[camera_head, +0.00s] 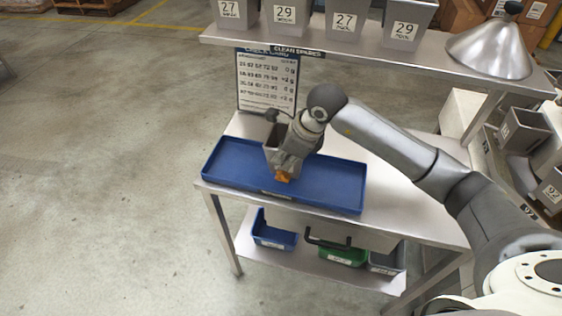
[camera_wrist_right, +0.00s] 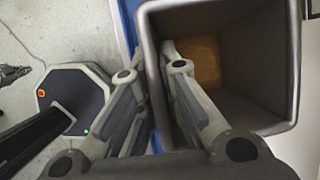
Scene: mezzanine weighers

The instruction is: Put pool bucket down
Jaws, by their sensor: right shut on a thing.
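The pool bucket (camera_head: 271,156) is a grey, square, open-topped metal bucket over the blue tray (camera_head: 340,190) on the steel bench. My right gripper (camera_head: 284,168) is shut on its wall and hides much of it. In the right wrist view the bucket (camera_wrist_right: 285,60) opens towards me, with one finger inside and one outside the wall; an orange-brown patch shows at its bottom. I cannot tell whether the bucket touches the tray. At the left edge of that view is a small dark gripper (camera_wrist_right: 14,74), apparently my left; its jaws are unclear.
A check card (camera_head: 266,82) stands behind the tray. An upper shelf (camera_head: 330,52) above holds several numbered grey buckets and a metal cone (camera_head: 490,50). Blue and green bins (camera_head: 343,257) sit on the lower shelf. The tray is clear left and right of the bucket.

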